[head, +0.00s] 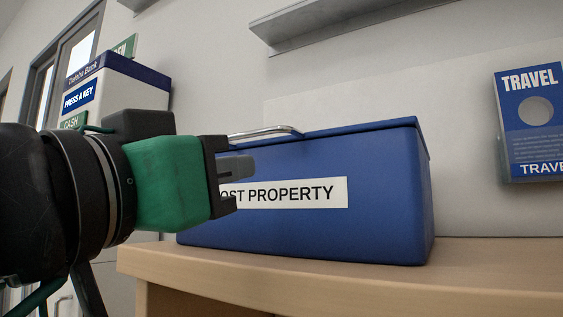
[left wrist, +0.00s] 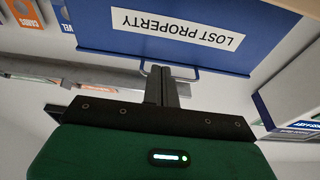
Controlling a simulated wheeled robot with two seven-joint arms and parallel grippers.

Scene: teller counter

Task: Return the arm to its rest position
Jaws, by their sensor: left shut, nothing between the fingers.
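My left gripper (head: 236,172) comes in from the left in the head view, in front of the left part of a blue box. It is shut and empty. The blue box (head: 390,190) has a white "LOST PROPERTY" label (head: 300,193), partly covered by my gripper, and a metal handle (head: 265,133) near its top. The lid looks closed. In the left wrist view the shut fingers (left wrist: 161,86) show at the middle, and the box (left wrist: 115,38) appears upside down beyond them. The right gripper is in neither view.
The box stands on a wooden counter (head: 490,275), whose right part is clear. A white and blue "PRESS A KEY" machine (head: 120,90) stands at the back left. A blue "TRAVEL" leaflet holder (head: 535,125) is at the right. A grey shelf (head: 330,20) juts from the wall above.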

